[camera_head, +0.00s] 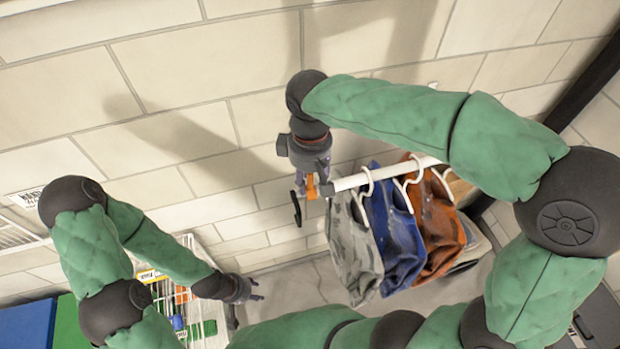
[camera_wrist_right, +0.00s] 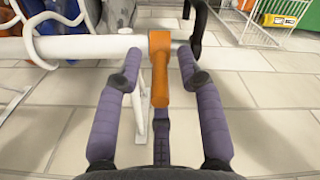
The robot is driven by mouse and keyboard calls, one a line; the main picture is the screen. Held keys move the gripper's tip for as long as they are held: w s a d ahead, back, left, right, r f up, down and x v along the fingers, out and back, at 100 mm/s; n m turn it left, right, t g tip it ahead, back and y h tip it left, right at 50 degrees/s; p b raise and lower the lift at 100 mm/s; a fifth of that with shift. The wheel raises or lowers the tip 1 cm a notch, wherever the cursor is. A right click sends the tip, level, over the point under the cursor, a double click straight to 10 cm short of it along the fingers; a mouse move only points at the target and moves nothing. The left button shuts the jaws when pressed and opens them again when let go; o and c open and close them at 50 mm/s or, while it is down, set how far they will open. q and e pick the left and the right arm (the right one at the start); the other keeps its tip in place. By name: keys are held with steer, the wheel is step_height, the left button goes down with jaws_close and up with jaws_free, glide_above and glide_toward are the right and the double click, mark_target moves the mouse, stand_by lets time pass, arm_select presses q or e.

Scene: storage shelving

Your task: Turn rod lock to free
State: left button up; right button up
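The rod lock is an orange lever on a collar around the white rod (camera_head: 345,183) near its left end. In the right wrist view the orange lock (camera_wrist_right: 160,70) hangs down from the white rod (camera_wrist_right: 90,47). My right gripper (camera_wrist_right: 160,75) is open, with purple fingers on both sides of the lever and visible gaps to it. In the head view my right gripper (camera_head: 311,182) is at the rod's end and partly hides the orange lock (camera_head: 312,192). My left gripper (camera_head: 254,290) is low at the left, empty, its fingers apart.
Several garments on white hangers, grey (camera_head: 352,250), blue (camera_head: 393,235) and orange (camera_head: 435,225), hang right of the lock. A white wire basket (camera_head: 205,322) with small items stands at lower left.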

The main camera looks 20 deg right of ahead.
steer(key=shift+s+f, duration=0.1)
steer(key=shift+f, duration=0.45)
jaws_close()
